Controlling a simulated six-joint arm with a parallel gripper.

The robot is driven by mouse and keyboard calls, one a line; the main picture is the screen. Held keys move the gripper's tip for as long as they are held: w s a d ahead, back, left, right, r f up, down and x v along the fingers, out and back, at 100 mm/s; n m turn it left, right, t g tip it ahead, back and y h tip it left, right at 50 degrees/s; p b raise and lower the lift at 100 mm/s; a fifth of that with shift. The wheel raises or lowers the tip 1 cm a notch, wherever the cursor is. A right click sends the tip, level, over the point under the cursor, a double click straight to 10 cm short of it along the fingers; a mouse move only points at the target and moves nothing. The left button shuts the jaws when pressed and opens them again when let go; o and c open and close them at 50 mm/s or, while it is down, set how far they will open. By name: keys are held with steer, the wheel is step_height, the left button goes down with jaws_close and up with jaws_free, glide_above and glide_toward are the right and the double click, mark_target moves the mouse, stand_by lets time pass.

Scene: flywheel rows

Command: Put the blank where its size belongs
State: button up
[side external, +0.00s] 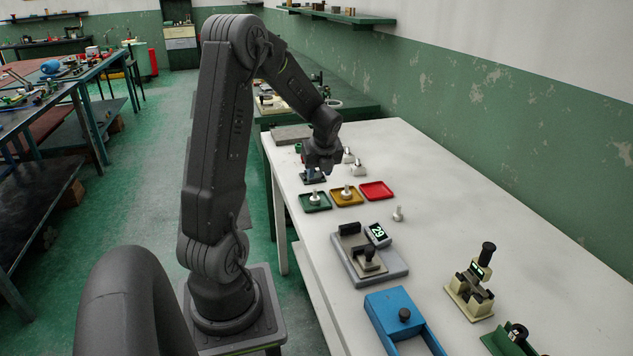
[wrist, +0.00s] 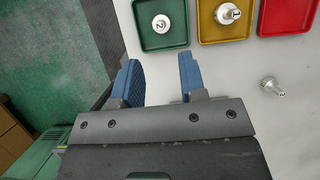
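My gripper (wrist: 158,68) is open; its two blue fingers stand apart over bare white table, with nothing visible between them. In the side view my gripper (side external: 313,172) hangs low at the table's far left part. A metal blank marked 2 (wrist: 161,23) stands in the green tray (wrist: 146,41), and one marked 1 (wrist: 227,14) in the yellow tray (wrist: 212,35). The red tray (wrist: 290,15) looks empty. A loose metal blank (wrist: 270,85) is on the table right of my gripper; it also shows in the side view (side external: 398,214). Its mark is too small to read.
Two more metal pieces (side external: 358,167) stand behind the trays. A grey gauge (side external: 368,258) with a lit display (side external: 378,233) stands nearer the camera. Closer still are a blue box (side external: 402,320), a cream device (side external: 472,290) and a green one.

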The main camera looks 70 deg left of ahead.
steer(key=w+d+r+n+t, duration=0.1)
steer(key=d+r+n, duration=0.35)
steer(key=d, duration=0.45)
steer(key=w+d+r+n+t, duration=0.1)
steer(key=d+r+n+t, duration=0.15)
steer(key=d+r, duration=0.5)
steer(key=s+d+n+h, duration=0.1)
steer(key=s+d+n, duration=0.2)
steer(key=d, duration=0.3)
steer(key=s+d+r+n+t+h, duration=0.1)
steer(key=s+d+n+h, duration=0.1)
steer(key=d, duration=0.5)
steer(key=s+d+n+t+h, duration=0.1)
steer(key=s+d+n, duration=0.3)
steer(key=d+n, duration=0.2)
steer(key=shift+d+r, duration=0.15)
steer(key=shift+d, duration=0.15)
steer(key=shift+s, duration=0.1)
